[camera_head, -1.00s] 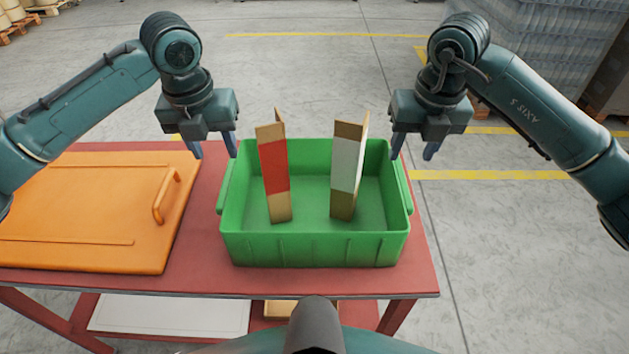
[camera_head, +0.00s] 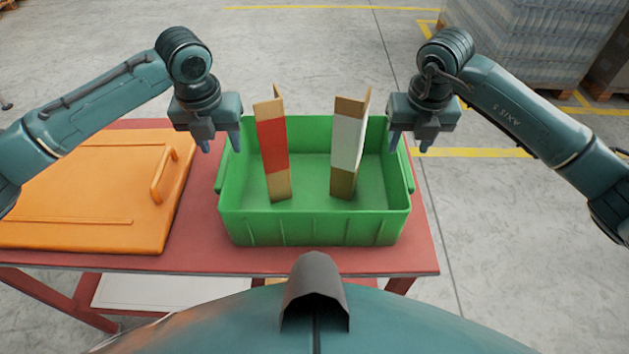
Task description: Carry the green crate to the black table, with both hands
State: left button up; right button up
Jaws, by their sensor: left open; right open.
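The green crate (camera_head: 312,228) sits on the red table (camera_head: 190,238), open at the top. It holds two upright cardboard pieces, one with a red band (camera_head: 273,148) and one with a white band (camera_head: 348,145). My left gripper (camera_head: 221,145) is open and empty at the crate's left side, near the upper left rim. My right gripper (camera_head: 408,146) is open and empty at the crate's right side, near the upper right rim. I cannot tell whether either gripper touches the crate. No black table is in view.
An orange lid with a handle (camera_head: 90,190) lies on the red table left of the crate. A white board (camera_head: 160,290) is on the shelf below. Wrapped stacks (camera_head: 530,40) stand at the back right. Grey floor with yellow lines is clear behind the table.

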aim_at(225, 157)
pick_arm(q)
jog(key=f, duration=0.5)
jog(key=shift+w+f, duration=0.4)
pick_arm(e)
jog(key=f, duration=0.3)
jog(key=w+f, duration=0.1)
jog(key=f, duration=0.1)
jog(key=shift+f, duration=0.35)
pick_arm(q)
grip_shut()
pick_arm(e)
grip_shut()
pick_arm(q)
jog(key=shift+r, duration=0.1)
pick_arm(e)
jog(key=shift+r, duration=0.1)
